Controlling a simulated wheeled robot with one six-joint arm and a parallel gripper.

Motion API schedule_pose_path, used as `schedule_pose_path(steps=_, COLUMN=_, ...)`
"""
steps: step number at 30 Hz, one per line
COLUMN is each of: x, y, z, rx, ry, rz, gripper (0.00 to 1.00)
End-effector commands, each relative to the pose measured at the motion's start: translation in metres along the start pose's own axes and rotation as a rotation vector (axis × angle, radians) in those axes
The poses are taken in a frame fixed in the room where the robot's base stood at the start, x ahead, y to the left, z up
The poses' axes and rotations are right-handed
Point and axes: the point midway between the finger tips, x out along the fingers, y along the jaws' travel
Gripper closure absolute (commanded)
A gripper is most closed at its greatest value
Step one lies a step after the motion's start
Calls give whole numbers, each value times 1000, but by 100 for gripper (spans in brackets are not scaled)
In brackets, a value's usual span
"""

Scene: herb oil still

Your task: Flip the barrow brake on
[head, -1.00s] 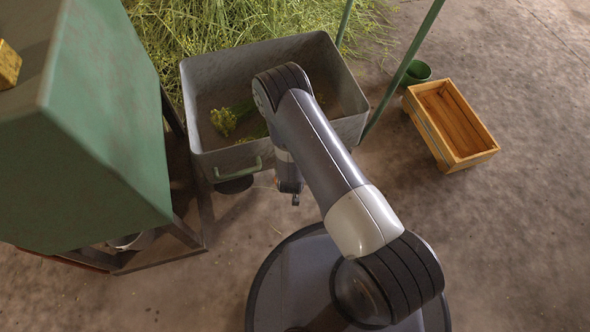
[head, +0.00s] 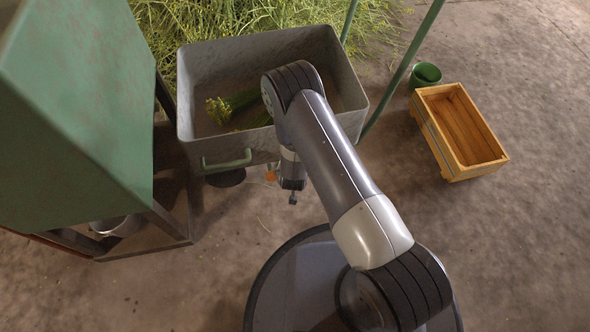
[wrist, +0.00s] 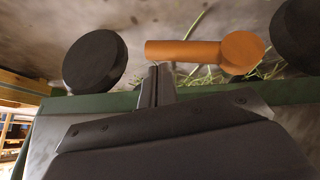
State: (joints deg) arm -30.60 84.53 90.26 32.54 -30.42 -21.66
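The barrow (head: 345,75) is a grey tub with a green handle (head: 226,163) on its near side. The brake is an orange lever (wrist: 190,51) with a round end, lying roughly level across the upper part of the wrist view. In the head view only a small orange bit of the brake (head: 270,176) shows beside my gripper; my arm hides the rest. My gripper (head: 292,198) is at the barrow's near side, low down. In the wrist view its fingers (wrist: 158,70) are together and empty, with their tips close to the lever's plain end; I cannot tell whether they touch.
Dark round wheels (wrist: 95,60) flank the lever in the wrist view. A green cabinet-like body (head: 85,110) on a dark frame stands left. A wooden crate (head: 433,135) and green pot (head: 425,74) lie right. Cut herbs (head: 235,22) pile behind. The floor at lower right is clear.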

Motion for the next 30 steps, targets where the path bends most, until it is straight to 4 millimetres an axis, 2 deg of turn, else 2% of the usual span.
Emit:
schedule_pose_path(steps=1, x=6, y=0, z=4, rx=1, ry=-1, rz=1, gripper=100)
schedule_pose_path(steps=10, x=15, y=-1, z=10, rx=0, ry=-1, rz=1, gripper=100)
schedule_pose_path(steps=30, x=18, y=-1, z=13, rx=0, ry=-3, rz=1, gripper=100)
